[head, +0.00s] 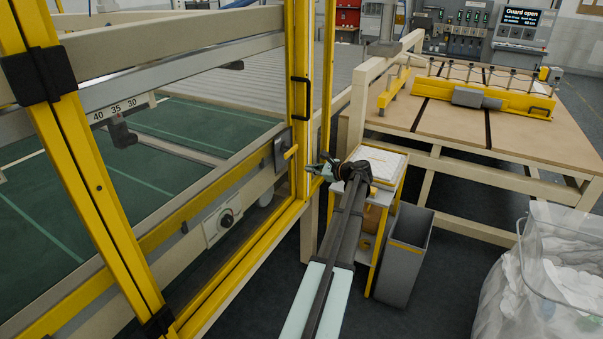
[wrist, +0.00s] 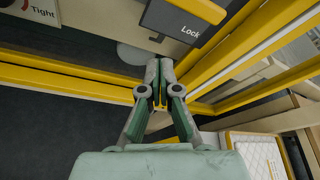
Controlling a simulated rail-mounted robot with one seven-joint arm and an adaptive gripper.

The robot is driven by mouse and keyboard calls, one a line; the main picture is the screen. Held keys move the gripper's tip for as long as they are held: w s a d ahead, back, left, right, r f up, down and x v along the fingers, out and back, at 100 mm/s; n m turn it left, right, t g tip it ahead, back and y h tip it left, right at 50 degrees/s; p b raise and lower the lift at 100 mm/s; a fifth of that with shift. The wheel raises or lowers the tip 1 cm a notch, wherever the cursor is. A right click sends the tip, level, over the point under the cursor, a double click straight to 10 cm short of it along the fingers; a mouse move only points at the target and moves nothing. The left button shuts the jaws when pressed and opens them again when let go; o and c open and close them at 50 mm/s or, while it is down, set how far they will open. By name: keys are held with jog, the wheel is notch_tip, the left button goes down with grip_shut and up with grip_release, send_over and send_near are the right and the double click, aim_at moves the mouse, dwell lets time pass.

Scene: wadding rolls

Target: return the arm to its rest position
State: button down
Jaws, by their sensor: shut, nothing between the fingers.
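My arm reaches forward from the bottom of the head view, low beside the yellow guard frame (head: 298,110). My gripper (head: 318,168) is at its far end, close to a yellow upright of that frame; I cannot tell whether it touches. In the wrist view my gripper (wrist: 160,80) has its fingertips together with nothing seen between them. A grey plate marked "Lock" (wrist: 185,20) shows just beyond the fingertips. The yellow rails (wrist: 70,80) of the frame run behind and beside the fingers.
A small stand with a white quilted pad (head: 378,163) is right of my gripper, with a grey bin (head: 405,265) beside it. A clear bag of white wadding (head: 560,270) stands at lower right. A wooden table (head: 560,130) is behind. A screen (head: 522,23) reads "Guard open".

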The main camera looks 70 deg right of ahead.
jog(key=shift+s+a+r, duration=0.1)
jog(key=shift+s+r, duration=0.1)
jog(key=shift+s, duration=0.45)
